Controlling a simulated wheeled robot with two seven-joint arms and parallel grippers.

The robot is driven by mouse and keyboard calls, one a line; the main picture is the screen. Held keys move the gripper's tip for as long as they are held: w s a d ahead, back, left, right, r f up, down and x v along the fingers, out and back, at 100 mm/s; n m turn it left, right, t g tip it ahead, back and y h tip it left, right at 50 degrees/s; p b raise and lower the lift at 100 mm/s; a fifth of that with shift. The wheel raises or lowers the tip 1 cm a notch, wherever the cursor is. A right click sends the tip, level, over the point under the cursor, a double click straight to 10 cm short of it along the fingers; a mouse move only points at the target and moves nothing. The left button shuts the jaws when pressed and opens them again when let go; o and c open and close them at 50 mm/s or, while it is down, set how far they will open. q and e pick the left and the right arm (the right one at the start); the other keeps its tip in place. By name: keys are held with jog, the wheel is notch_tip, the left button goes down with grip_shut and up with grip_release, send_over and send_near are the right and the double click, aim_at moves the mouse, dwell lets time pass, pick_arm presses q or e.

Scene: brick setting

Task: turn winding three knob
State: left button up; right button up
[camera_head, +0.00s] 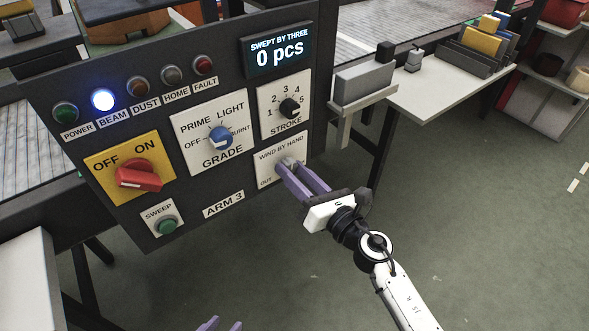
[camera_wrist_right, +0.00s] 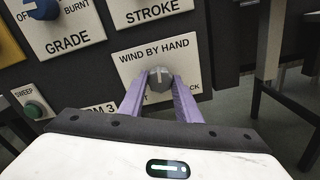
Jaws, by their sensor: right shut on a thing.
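The winding knob (camera_wrist_right: 159,79) is grey with a pale pointer line that stands near upright in the right wrist view. It sits on the white "WIND BY HAND" plate (camera_head: 270,153) at the lower right of the dark control panel. My right gripper (camera_head: 290,171) is at this knob, its purple fingers shut on the knob's two sides; in the head view they hide most of it. Part of the plate's lower lettering is hidden by the fingers. My left gripper (camera_head: 219,326) shows only its purple fingertips at the bottom edge, apart from each other and away from the panel.
Above the plate is the black STROKE knob (camera_head: 289,107). The blue GRADE knob (camera_head: 220,138), red OFF/ON switch (camera_head: 139,176) and green SWEEP button (camera_head: 166,226) are to the left. The display (camera_head: 279,51) reads "0 pcs". A white table (camera_head: 440,88) stands right; floor below is clear.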

jog(key=shift+m, duration=0.9)
jog(key=m+p, duration=0.1)
jog(key=m, duration=0.1)
jog(key=shift+m, duration=0.4)
jog(key=shift+m+p, duration=0.4)
jog(key=shift+m, duration=0.5)
jog(key=m+p, duration=0.1)
jog(key=m, duration=0.1)
jog(key=shift+m, duration=1.3)
jog(key=shift+m+p, duration=0.6)
jog(key=shift+m, duration=0.6)
pick_arm(q)
jog(key=shift+s+a+r+p, duration=0.1)
jog(key=shift+a+r+p, duration=0.15)
jog(key=shift+r, duration=0.55)
jog(key=shift+s+a+r+p, duration=0.15)
jog(key=shift+a+r, duration=0.1)
jog(key=shift+r, duration=0.55)
pick_arm(e)
jog(key=shift+m, duration=1.3)
pick_arm(q)
jog(key=shift+w, duration=0.1)
